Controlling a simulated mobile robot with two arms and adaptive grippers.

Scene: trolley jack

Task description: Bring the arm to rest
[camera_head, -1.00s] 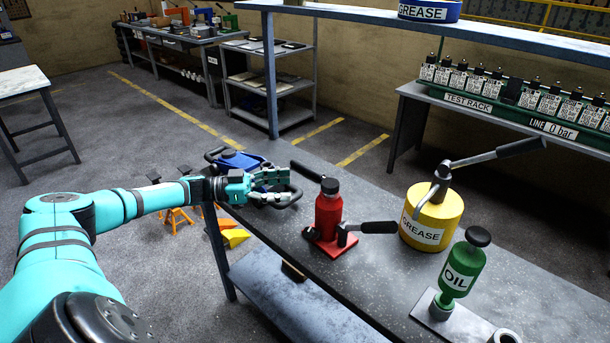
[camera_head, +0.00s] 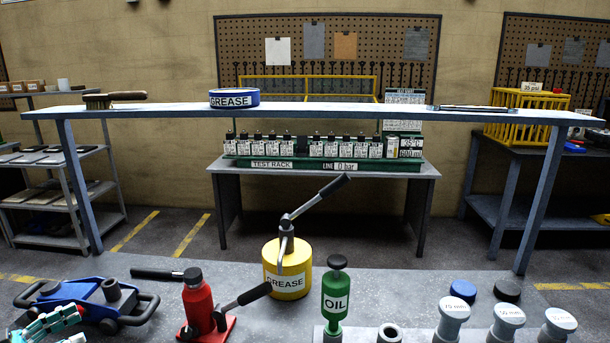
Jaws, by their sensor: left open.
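My left gripper (camera_head: 78,326) shows at the lower left corner of the head view, teal with dark parts. It is open, with nothing seen between its fingers. The rest of my left arm is cut off by the frame edge. A blue trolley jack (camera_head: 82,294) with black wheels is on the bench just beyond the gripper. In the picture the gripper overlaps the jack's near left side; I cannot tell whether they touch. My right gripper is not in view.
The grey bench (camera_head: 225,268) also bears a red bottle jack (camera_head: 198,300), a yellow grease pump (camera_head: 287,275), a green oil can (camera_head: 335,302) and several labelled spools at right. A raised shelf (camera_head: 350,110) spans behind. A test rack (camera_head: 300,163) stands further back.

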